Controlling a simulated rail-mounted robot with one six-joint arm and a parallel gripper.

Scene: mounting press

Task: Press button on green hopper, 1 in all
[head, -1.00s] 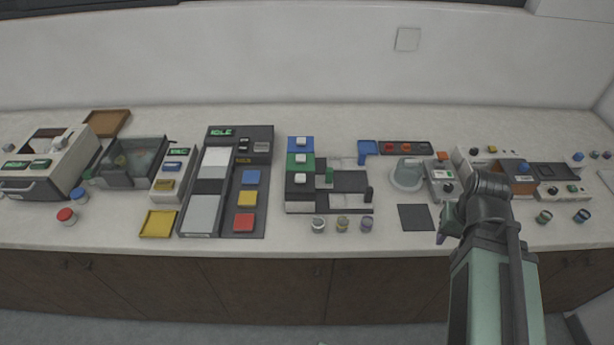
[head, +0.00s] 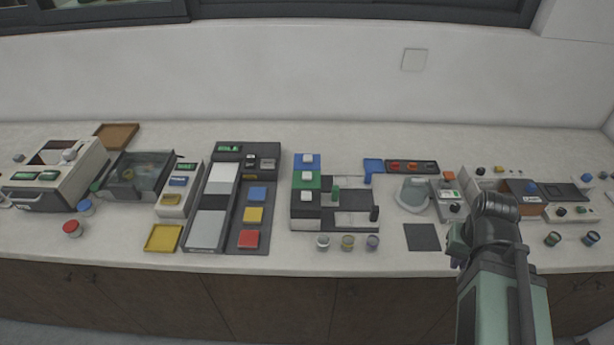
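The green hopper (head: 299,180) is the middle one of three stacked blocks, with a blue block (head: 298,163) behind it and a black block (head: 296,199) in front. A small white button (head: 307,178) sits on top of the green hopper. My gripper (head: 456,250) is to the right of the hoppers, near the front of the counter and well apart from them. My arm partly hides it, and the fingers are too small to tell whether they are open or shut.
Several small jars (head: 347,242) stand at the counter front before the hoppers. A dark square mat (head: 421,237) lies left of my gripper. A panel with coloured pads (head: 253,214) is left of the hoppers. A round grey device (head: 412,197) stands behind the mat.

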